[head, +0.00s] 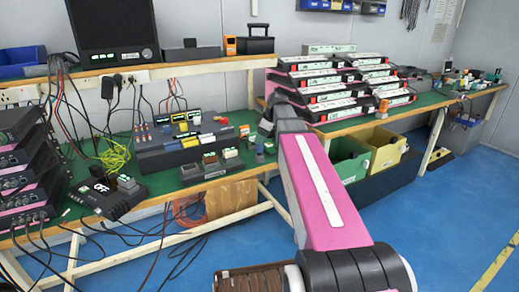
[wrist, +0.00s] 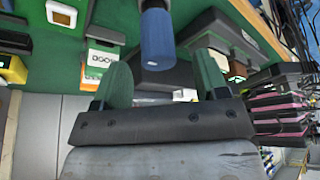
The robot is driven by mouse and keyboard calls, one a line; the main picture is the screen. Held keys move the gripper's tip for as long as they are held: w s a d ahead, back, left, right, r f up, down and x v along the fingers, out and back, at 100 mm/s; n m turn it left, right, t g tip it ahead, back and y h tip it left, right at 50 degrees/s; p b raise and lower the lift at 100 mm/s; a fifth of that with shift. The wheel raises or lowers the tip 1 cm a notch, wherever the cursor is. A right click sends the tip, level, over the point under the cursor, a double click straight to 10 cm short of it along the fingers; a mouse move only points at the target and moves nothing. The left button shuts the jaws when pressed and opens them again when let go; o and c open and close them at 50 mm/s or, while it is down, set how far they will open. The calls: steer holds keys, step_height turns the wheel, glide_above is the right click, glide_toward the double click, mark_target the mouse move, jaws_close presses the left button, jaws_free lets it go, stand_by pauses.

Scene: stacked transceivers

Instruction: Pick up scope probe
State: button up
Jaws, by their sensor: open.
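In the head view my gripper (head: 267,120) is a dark shape over the green workbench (head: 160,183), partly hidden by my pink arm. I cannot clearly pick out the probe there.
Stacked pink and black transceivers (head: 340,80) stand right of my gripper, and a blue-and-black block with several modules (head: 185,145) stands left. Green (head: 348,160) and yellow (head: 385,150) bins are under the bench.

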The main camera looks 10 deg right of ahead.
mark_target(260, 150)
steer(key=shift+x, duration=2.7)
steer(key=shift+d, duration=0.15)
jaws_close()
